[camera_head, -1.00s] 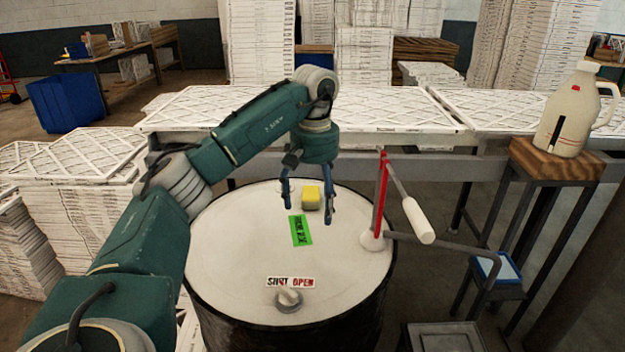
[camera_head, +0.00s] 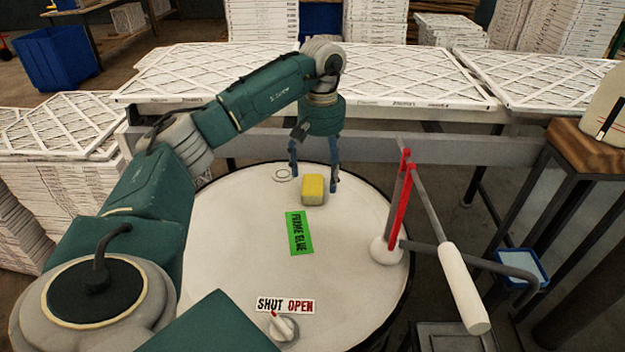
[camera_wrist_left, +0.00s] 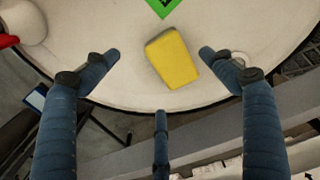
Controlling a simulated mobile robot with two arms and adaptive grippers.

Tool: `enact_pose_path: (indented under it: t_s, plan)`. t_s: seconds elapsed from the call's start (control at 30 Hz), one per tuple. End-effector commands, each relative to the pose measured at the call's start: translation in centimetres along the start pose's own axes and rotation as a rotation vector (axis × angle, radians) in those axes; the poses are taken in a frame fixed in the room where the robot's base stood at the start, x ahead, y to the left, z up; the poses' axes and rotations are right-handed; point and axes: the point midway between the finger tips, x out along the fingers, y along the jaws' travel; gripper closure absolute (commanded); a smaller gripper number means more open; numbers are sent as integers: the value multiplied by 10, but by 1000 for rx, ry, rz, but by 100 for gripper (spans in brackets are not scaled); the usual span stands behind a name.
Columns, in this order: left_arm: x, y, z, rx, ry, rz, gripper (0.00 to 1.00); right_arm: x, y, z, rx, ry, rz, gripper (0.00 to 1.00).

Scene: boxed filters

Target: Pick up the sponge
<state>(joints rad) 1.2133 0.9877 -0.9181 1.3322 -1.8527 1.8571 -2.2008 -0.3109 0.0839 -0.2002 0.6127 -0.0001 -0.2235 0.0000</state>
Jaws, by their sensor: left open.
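The yellow sponge (camera_head: 312,189) lies on the white round drum top (camera_head: 230,255), behind the green label. My left gripper (camera_head: 314,186) is open, its fingers pointing down behind and above the sponge in the head view. In the left wrist view the sponge (camera_wrist_left: 172,59) sits between and just beyond the two spread fingertips (camera_wrist_left: 160,52), with clear gaps on both sides. Nothing is held. Whether the fingertips are level with the sponge I cannot tell. My right gripper is not in view.
A red upright post with a white-handled lever (camera_head: 402,205) stands at the drum's right. A green label (camera_head: 299,232) and a SHUT/OPEN knob (camera_head: 283,327) are on the drum top. A bench with flat filters (camera_head: 400,75) runs behind. The drum top's left part is clear.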

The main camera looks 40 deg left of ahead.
Motion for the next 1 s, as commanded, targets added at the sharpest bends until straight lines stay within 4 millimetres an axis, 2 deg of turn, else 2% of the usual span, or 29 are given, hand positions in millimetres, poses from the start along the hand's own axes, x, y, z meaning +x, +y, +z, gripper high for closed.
enact_pose_path:
  t_s: [0.17, 0.4, 0.7, 0.9, 1.0]
  plan:
    - [16, -4, -2, -1, -3, -2, 17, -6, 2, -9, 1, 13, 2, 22]
    - [49, -8, -4, 1, -2, -1, 17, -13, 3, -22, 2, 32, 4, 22]
    - [54, -8, -5, 1, 1, 1, 17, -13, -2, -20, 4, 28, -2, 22]
    - [54, -8, -5, 0, 0, 1, 56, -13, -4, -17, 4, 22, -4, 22]
    - [54, -8, -5, 0, 0, 1, 58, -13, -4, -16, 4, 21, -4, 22]
